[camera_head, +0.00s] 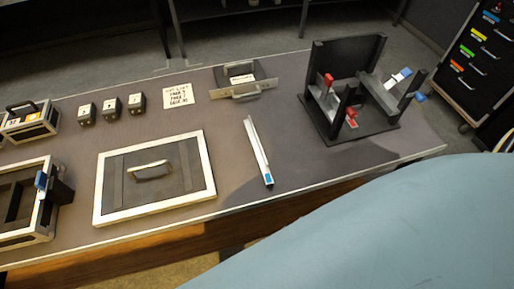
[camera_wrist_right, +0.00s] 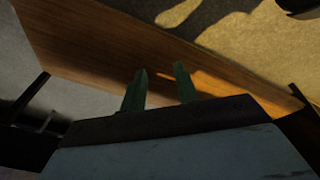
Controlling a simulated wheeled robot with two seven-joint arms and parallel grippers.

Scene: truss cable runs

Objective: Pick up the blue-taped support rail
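The blue-taped support rail (camera_head: 257,148) is a slim, pale bar lying on the grey table top. It runs from back to front, and a blue band marks its near end. Nothing touches it. My right gripper (camera_wrist_right: 158,88) shows only in the right wrist view, its two dark green fingers apart with nothing between them. It is by the table's wooden front side (camera_wrist_right: 90,45), and the rail does not show in that view. My left gripper is in neither view.
A framed panel with a handle (camera_head: 110,190) lies left of the rail. A black stand with red and blue clamps (camera_head: 345,55) is to its right, a handled plate (camera_head: 222,78) behind. My large pale-blue arm part covers the lower right. The table around the rail is clear.

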